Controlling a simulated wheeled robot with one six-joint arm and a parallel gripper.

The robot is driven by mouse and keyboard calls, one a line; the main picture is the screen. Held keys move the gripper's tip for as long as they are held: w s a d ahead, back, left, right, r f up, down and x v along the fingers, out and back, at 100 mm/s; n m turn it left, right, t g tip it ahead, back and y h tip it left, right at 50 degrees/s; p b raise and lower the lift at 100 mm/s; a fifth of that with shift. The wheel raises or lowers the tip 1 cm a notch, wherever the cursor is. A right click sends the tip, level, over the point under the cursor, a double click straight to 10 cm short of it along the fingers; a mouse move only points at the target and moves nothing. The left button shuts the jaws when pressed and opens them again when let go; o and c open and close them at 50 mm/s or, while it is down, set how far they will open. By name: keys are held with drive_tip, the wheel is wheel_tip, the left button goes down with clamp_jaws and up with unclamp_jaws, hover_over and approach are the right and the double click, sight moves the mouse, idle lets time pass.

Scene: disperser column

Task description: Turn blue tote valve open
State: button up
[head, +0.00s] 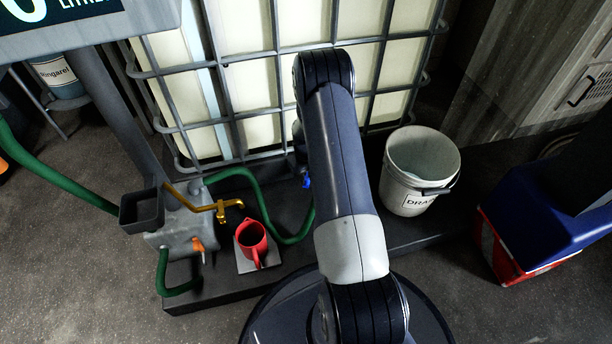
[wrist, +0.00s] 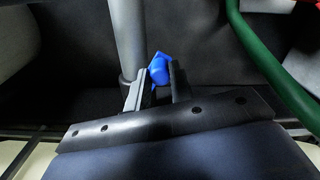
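The blue tote valve (head: 307,182) shows as a small blue patch low at the front of the caged tote (head: 255,115), left of my arm in the head view. In the wrist view the blue valve handle (wrist: 160,70) sits between the two finger tips of my gripper (wrist: 159,76). The fingers are close together and the handle fills the gap between their tips, so they look shut on it. The head view mostly hides my gripper behind my arm. The handle's full shape and the valve body behind it are hard to make out.
A white drain bucket (head: 418,172) stands right of my arm on the dark platform (head: 215,293). On the left are a red jug (head: 252,240), a yellow tap (head: 222,207) and a green hose (head: 262,195), which also passes close in the wrist view (wrist: 262,55).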

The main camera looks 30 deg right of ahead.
drive_tip(key=o, duration=0.4)
drive_tip(key=shift+o, duration=0.2)
drive_tip(key=shift+r, duration=0.1)
wheel_tip(320, 180, up, 11)
drive_tip(key=p, duration=0.3)
drive_tip(key=shift+f+p, duration=0.2)
drive_tip(key=shift+p, duration=0.15)
